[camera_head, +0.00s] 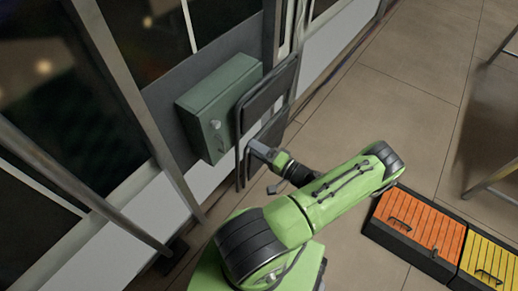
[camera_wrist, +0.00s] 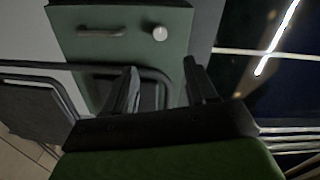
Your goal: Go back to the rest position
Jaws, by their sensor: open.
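My gripper (camera_head: 262,150) is at the end of my green arm, stretched toward the wall beside a green box. In the wrist view its two dark fingers (camera_wrist: 162,85) stand apart with a gap between them and nothing held. The green box (camera_head: 219,103) is mounted on the wall. Its face shows in the wrist view (camera_wrist: 135,50) with a round knob (camera_wrist: 160,33) and a dark handle (camera_wrist: 101,32). A dark framed panel (camera_head: 266,101) stands right of the box, close to my gripper. I cannot tell whether my gripper touches the frame.
An orange slatted crate (camera_head: 418,222) and a yellow slatted crate (camera_head: 490,262) lie on the tiled floor to the right of my arm. Metal posts (camera_head: 120,80) run along the window wall at left. A metal-legged table (camera_head: 490,182) is at the right edge. Tiled floor (camera_head: 400,90) beyond my arm is clear.

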